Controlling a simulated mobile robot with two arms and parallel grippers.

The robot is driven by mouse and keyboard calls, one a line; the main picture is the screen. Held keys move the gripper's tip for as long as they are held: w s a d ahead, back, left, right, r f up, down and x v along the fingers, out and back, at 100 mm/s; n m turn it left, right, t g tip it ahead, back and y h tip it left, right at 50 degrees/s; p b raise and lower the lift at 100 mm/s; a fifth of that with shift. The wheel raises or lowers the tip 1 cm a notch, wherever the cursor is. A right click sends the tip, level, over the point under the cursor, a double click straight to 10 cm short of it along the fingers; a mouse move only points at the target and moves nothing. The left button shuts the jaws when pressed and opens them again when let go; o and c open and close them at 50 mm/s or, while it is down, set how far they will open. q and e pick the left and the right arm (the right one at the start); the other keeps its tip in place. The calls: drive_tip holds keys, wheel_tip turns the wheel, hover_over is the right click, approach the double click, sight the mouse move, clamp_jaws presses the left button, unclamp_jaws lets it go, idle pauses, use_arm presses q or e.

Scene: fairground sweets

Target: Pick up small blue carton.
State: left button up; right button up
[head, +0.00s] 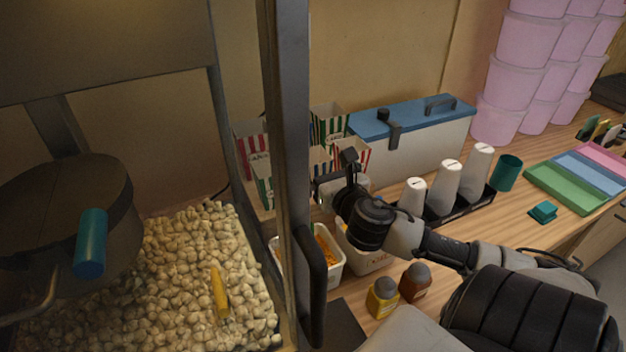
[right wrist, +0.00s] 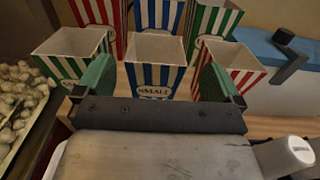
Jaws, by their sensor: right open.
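The small blue carton (right wrist: 154,68) has blue and white stripes and a "SMALL" label. In the right wrist view it stands upright, in the middle of the front row. In the head view it is mostly hidden behind my right gripper and other cartons. My right gripper (right wrist: 156,76) is open, with one green finger pad on each side of the carton's picture. I cannot tell how far the fingers reach along it. The gripper also shows in the head view (head: 338,176), in front of the cartons. My left gripper is not in view.
A green carton (right wrist: 72,50) and a red carton (right wrist: 231,63) flank the blue one, with taller striped cartons behind. A blue-lidded cooler (head: 425,130) stands to the right, beside a rack of several cups (head: 445,186). The popcorn machine's frame (head: 290,120) rises on the left.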

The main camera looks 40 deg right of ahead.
sight(313, 158)
drive_tip(key=shift+w+r, duration=0.1)
drive_tip(key=shift+w, duration=0.2)
drive_tip(key=p+x, duration=0.1)
drive_tip(key=x, duration=0.3)
drive_tip(key=shift+a+p, duration=0.15)
drive_tip(key=shift+p, duration=0.2)
drive_tip(key=shift+w, duration=0.3)
drive_tip(key=shift+s, duration=0.1)
drive_tip(key=c, duration=1.2)
